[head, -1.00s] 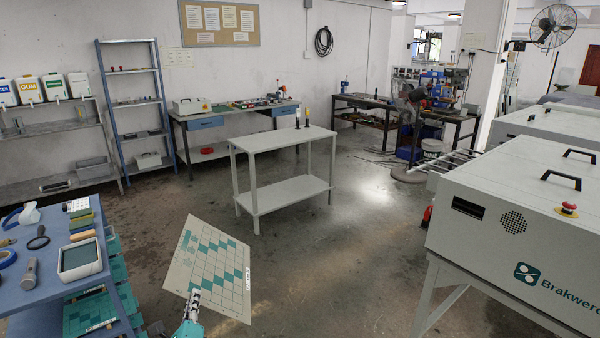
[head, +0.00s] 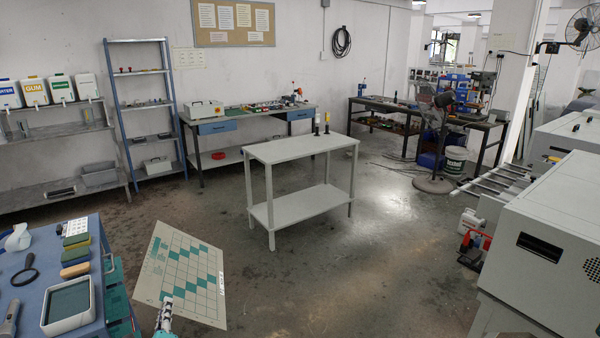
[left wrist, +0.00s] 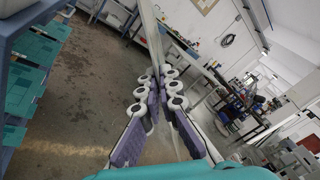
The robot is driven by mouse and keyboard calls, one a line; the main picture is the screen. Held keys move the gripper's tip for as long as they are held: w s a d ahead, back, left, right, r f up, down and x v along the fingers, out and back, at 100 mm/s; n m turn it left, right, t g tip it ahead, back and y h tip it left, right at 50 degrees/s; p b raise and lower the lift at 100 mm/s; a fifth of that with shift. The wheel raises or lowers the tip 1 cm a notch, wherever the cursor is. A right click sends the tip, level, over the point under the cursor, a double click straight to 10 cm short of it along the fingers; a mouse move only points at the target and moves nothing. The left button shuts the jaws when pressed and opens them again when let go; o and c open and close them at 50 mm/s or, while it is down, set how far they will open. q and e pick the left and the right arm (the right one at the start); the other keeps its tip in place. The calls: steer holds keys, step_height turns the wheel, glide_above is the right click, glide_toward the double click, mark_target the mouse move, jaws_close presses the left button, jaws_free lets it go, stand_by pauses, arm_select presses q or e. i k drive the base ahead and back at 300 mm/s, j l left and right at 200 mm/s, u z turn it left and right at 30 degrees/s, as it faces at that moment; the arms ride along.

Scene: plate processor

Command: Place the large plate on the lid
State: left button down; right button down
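The large plate (head: 187,268) is a thin cream sheet with a teal block pattern, held tilted at the lower left of the head view. It shows nearly edge-on in the left wrist view (left wrist: 152,35). My left gripper (head: 165,312) is shut on the plate's near edge; its jointed fingers (left wrist: 160,90) meet around that edge in the left wrist view. The plate hangs in the air, apart from the furniture. A large grey machine (head: 555,215) stands at the right, its flat top partly cut off by the frame. I cannot tell which surface is the lid. My right gripper is not in view.
A blue workbench (head: 30,275) with tools and more plates on lower shelves stands close at left. A grey two-level table (head: 302,150) stands mid-room with two small bottles. Open floor (head: 360,270) lies between table and machine. A red-and-white can (head: 473,235) sits beside the machine.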

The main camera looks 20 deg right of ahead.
mark_target(557, 188)
steer(key=i+z, duration=0.4)
steer(key=i+j+z, duration=0.2)
steer(key=i+z, duration=0.25)
steer(key=i+j+z, duration=0.4)
steer(key=l, duration=0.1)
